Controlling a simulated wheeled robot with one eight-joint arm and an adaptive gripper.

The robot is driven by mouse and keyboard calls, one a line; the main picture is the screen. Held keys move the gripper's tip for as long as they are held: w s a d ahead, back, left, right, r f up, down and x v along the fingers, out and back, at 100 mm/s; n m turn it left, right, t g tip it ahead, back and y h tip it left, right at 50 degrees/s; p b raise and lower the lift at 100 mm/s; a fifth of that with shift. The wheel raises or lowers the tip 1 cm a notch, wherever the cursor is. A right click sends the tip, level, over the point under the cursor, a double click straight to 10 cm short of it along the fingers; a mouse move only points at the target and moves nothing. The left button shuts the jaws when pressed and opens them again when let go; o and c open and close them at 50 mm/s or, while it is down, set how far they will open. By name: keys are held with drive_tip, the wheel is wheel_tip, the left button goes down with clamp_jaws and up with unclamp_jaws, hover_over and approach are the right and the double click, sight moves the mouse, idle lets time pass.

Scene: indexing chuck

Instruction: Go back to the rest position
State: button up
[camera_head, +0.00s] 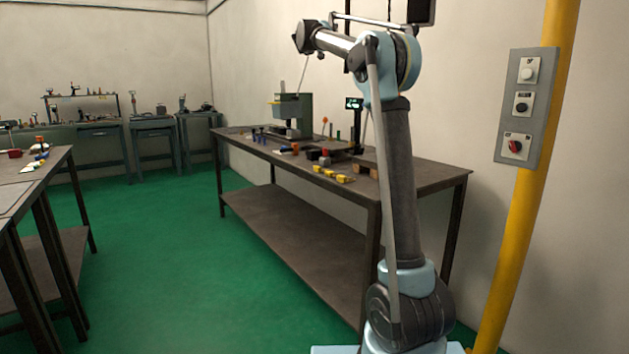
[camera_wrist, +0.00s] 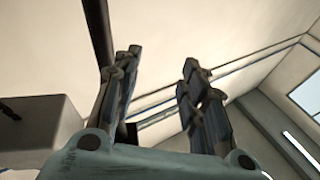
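My arm stands raised at the right of the head view, in front of the workbench. Its upper links bend to the left, high above the bench top. I cannot make out the fingers there. In the wrist view my gripper (camera_wrist: 160,72) points up toward the pale ceiling and wall. Its two dark fingers stand apart with a clear gap between them. Nothing is between them, so it is open and empty.
A long workbench (camera_head: 420,180) holds a green machine (camera_head: 291,115), yellow pieces (camera_head: 333,173) and small parts. A yellow post (camera_head: 520,240) carries a grey switch box (camera_head: 527,107) at right. Another table (camera_head: 65,165) stands left. Green floor (camera_head: 160,240) between is clear.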

drive_tip(key=s+f+n+g+y, duration=0.6)
drive_tip(key=s+f+n+y, duration=0.55)
drive_tip(key=s+f, duration=1.55)
drive_tip(key=s+d+f+m+g+h, duration=0.1)
drive_tip(key=s+d+f+g, duration=0.3)
drive_tip(key=s+f, duration=0.9)
drive_tip(key=s+d+f+m+g+h, duration=0.1)
drive_tip(key=s+d+f, duration=0.4)
drive_tip(key=s+f, duration=0.9)
drive_tip(key=s+d+f+m+g+h, duration=0.1)
drive_tip(key=s+d+f+m+g, duration=0.2)
drive_tip(key=s+f, duration=1.1)
wheel_tip(320, 180, down, 4)
drive_tip(key=d+g, duration=0.1)
drive_tip(key=g, duration=0.2)
drive_tip(key=shift+d+r+g, duration=0.2)
drive_tip(key=shift+d+g, duration=0.05)
drive_tip(key=shift+g, duration=0.05)
drive_tip(key=shift+c, duration=0.7)
drive_tip(key=shift+a, duration=0.15)
